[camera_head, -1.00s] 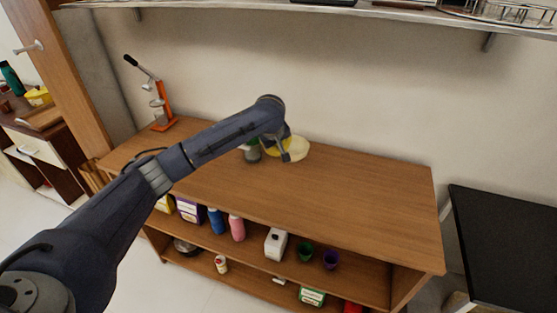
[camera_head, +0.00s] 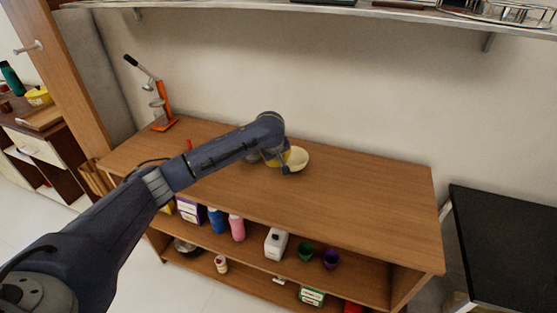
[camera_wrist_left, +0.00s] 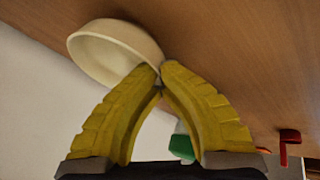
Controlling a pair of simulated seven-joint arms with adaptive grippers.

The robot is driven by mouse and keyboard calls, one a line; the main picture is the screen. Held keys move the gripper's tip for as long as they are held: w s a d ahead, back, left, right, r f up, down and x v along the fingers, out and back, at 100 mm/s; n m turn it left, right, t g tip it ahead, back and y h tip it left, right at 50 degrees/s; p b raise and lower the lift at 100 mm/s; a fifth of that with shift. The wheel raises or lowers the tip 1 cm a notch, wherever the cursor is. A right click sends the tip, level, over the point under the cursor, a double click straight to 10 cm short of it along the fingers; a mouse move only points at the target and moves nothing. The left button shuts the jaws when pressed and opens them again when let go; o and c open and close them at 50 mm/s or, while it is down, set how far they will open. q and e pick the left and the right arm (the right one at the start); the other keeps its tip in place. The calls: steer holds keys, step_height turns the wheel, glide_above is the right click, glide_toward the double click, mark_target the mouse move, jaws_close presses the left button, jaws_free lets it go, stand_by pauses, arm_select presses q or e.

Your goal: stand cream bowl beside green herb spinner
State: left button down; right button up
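The cream bowl (camera_head: 298,158) is upright at the table's back, on or just above the top; I cannot tell whether it touches. In the left wrist view the bowl (camera_wrist_left: 112,50) is at the upper left, against the fingertips. My left gripper (camera_head: 287,168) is at the bowl's left side. Its yellow fingers (camera_wrist_left: 160,78) meet at the tips, pinching the bowl's rim. A green object, likely the herb spinner (camera_wrist_left: 181,147), shows partly behind the fingers in the wrist view. In the head view my arm hides most of it. My right gripper is not in view.
An orange press (camera_head: 162,105) stands at the table's back left corner. A red part (camera_wrist_left: 289,140) shows at the wrist view's lower right. The table's right half (camera_head: 380,200) is clear. Bottles and cups sit on the shelf below; a wall is behind.

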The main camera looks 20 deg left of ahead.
arm_select(q)
steer(key=c, duration=1.6)
jaws_free()
steer(key=v, duration=1.2)
